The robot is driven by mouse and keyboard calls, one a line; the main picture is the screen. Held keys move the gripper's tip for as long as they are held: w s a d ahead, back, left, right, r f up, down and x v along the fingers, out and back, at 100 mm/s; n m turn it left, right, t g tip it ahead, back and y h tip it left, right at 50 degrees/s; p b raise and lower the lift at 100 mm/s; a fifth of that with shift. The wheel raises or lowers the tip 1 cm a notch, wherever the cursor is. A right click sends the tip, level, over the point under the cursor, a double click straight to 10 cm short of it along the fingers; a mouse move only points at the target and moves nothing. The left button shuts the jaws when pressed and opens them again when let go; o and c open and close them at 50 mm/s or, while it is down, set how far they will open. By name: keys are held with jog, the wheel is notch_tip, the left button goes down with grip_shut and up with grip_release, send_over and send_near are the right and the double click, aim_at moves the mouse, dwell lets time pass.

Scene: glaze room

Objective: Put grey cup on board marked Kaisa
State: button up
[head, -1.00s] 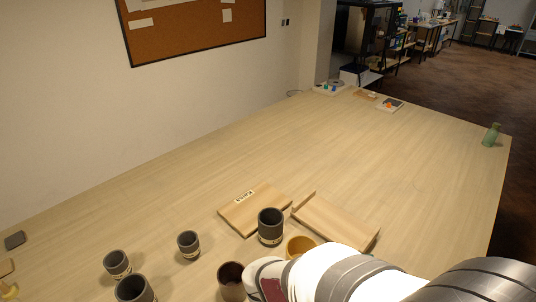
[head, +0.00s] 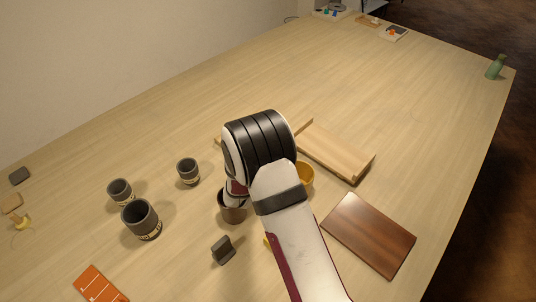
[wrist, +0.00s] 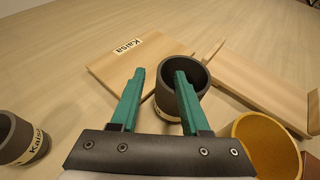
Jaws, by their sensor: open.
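In the wrist view my gripper (wrist: 160,74) is open, with two green fingers. A dark grey cup (wrist: 192,110) with a pale band stands upright just beyond it. The right finger overlaps the cup's mouth and the left finger is left of the cup; I cannot tell whether the right finger is inside or above it. The light wooden board marked Kaisa (wrist: 112,68) lies just behind and left of this cup. Another grey cup (wrist: 15,135) at the left edge has a Kaisa band. In the head view my arm hides this front cup, my fingers and most of the Kaisa board.
Several grey cups, including a larger one (head: 141,219) and a small one (head: 188,171), stand left of my arm. A brown cup (head: 233,211) and yellow cup (head: 305,177) are close by. A light tray (head: 335,150) and dark board (head: 370,235) lie right.

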jog(key=shift+x, duration=1.05)
grip_shut()
dwell(0.5)
